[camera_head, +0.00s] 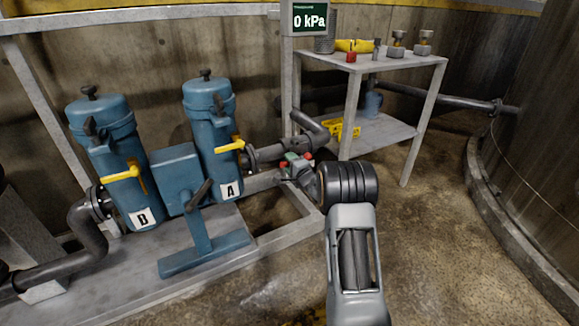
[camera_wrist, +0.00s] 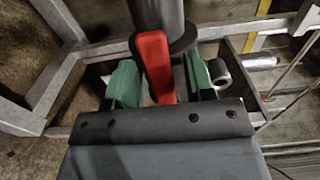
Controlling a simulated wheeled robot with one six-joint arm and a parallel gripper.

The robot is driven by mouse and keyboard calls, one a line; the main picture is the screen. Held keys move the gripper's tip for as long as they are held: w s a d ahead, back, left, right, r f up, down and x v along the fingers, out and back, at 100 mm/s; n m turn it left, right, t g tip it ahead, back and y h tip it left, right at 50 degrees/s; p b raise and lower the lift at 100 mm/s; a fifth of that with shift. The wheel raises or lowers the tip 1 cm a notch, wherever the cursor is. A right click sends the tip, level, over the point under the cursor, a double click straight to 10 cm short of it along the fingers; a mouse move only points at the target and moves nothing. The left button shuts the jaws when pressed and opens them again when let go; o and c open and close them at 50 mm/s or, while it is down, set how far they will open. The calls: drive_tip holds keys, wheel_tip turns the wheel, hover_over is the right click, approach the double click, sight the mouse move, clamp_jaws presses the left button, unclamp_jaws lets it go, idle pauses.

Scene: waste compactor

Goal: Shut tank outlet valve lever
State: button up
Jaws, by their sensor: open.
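The red lever (camera_wrist: 153,55) shows in the wrist view, at a dark pipe (camera_wrist: 157,12) with a round flange. It runs lengthwise down the picture, between the green finger pads of my gripper (camera_wrist: 163,86). The pads stand apart with a visible gap on each side of the lever, so my gripper is open around it. Its lower end is hidden by my gripper's dark body. In the head view my gripper (camera_head: 297,164) is by the grey pipe right of canister A; small red patches show there, but I cannot tell which is the lever.
Blue canisters B (camera_head: 112,165) and A (camera_head: 213,140), with yellow handles, stand on a grey frame at left. A blue pedestal (camera_head: 200,235) stands in front. A grey shelf table (camera_head: 385,62) is behind my gripper. A display (camera_head: 310,19) reads 0 kPa. The floor at right is clear.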

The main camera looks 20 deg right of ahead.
drive_tip(key=shift+w, duration=0.3)
clamp_jaws()
idle(0.4)
